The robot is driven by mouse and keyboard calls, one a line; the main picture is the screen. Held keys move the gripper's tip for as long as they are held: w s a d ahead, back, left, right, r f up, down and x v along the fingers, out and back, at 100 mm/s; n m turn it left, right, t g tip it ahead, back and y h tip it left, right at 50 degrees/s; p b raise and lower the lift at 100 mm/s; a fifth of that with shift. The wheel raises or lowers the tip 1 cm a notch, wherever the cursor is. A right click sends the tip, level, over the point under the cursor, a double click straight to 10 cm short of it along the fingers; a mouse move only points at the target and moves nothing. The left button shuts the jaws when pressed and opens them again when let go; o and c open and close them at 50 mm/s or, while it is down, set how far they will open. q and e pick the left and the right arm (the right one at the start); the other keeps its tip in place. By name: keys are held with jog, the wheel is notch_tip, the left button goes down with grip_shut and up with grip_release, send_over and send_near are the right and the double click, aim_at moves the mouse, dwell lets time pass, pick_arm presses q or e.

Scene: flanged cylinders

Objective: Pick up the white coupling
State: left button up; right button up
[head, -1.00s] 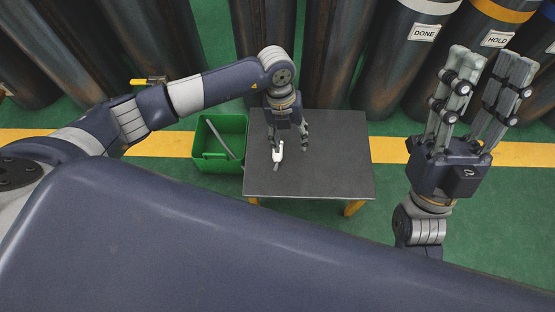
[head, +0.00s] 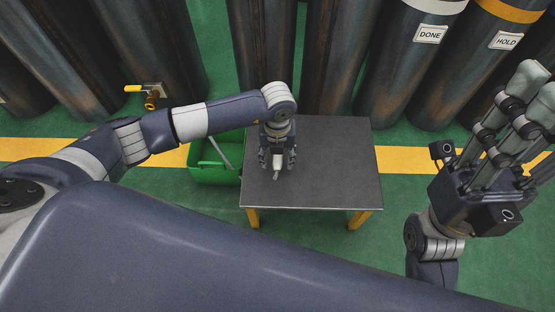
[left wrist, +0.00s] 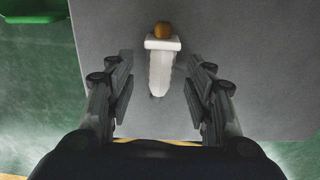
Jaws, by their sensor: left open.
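The white coupling (left wrist: 161,70) lies on the dark grey table top (head: 335,165), with a flange and an orange-brown round end at the top of the left wrist view. In the head view the coupling (head: 277,161) is partly hidden by my left gripper (head: 277,166). In the left wrist view my left gripper (left wrist: 158,72) is open, one finger on each side of the coupling, with gaps on both sides. I cannot tell the exact height of the fingertips over the table. My right gripper (head: 535,90) is raised at the right, open and empty, partly cut off by the picture edge.
A green bin (head: 214,176) with a grey bar in it stands left of the table. Large dark cylinders, some labelled DONE (head: 430,34) and HOLD (head: 506,41), stand behind. A yellow-handled valve (head: 150,92) is at the back left. The table's right half is clear.

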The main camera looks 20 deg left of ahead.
pick_arm(q)
jog(key=shift+f, duration=0.6)
jog(key=shift+r, duration=0.1)
grip_shut()
jog(key=shift+r, duration=0.1)
